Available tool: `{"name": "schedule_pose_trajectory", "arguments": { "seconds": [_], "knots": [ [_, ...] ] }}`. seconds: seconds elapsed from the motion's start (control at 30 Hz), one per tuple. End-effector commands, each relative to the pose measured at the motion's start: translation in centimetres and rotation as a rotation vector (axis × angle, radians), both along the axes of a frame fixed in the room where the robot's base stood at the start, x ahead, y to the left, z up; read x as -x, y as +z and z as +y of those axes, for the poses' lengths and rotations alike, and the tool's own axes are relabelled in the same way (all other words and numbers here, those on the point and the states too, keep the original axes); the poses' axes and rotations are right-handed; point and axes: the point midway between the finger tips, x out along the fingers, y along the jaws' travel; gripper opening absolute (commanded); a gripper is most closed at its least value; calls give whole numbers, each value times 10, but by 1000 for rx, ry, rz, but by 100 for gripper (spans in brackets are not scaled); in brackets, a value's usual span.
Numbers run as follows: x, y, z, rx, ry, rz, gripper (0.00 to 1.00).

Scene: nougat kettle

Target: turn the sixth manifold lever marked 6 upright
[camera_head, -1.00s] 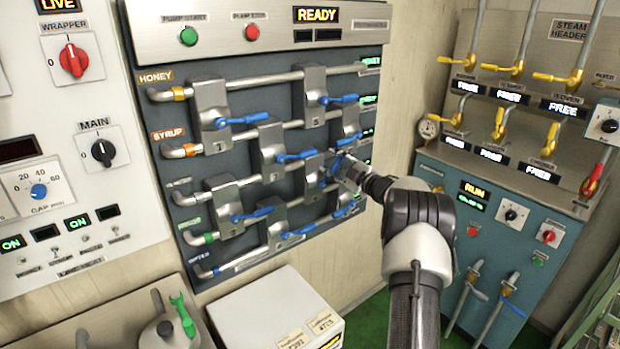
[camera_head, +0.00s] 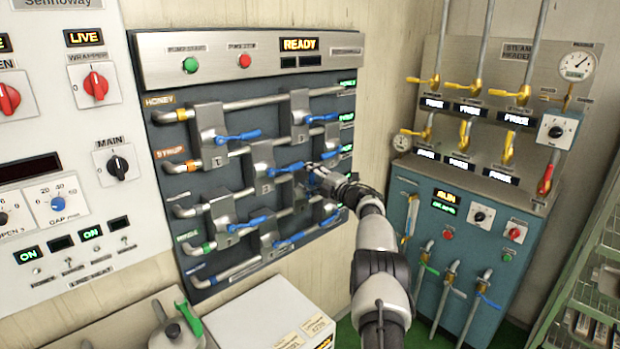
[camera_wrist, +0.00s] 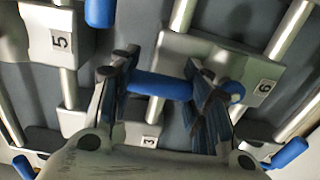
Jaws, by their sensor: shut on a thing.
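The manifold block marked 6 (camera_wrist: 200,55) is at the upper middle of the wrist view, with its label (camera_wrist: 264,87) at its right end. A blue lever (camera_wrist: 160,86) lies across the picture beside this block, and its rounded end shows past my right finger. My gripper (camera_wrist: 165,95) is shut on this lever, one finger toward each end of it.
Several other blue levers stick out close by, such as the one (camera_head: 240,136) at upper left and one (camera_head: 322,117) above my gripper. The block marked 5 (camera_wrist: 60,40) is left in the wrist view. A steam header (camera_head: 500,75) stands to the right, a white box (camera_head: 265,315) below.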

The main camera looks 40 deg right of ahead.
Motion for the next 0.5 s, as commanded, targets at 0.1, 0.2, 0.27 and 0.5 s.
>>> {"name": "schedule_pose_trajectory", "arguments": {
  "seconds": [0.1,0.2,0.27,0.5],
  "knots": [
    [-1,-2,0,9,0,3,1],
    [-1,-2,0,11,0,3,1],
    [-1,-2,0,11,0,3,1],
    [-1,-2,0,12,0,3,48]
  ]
}}
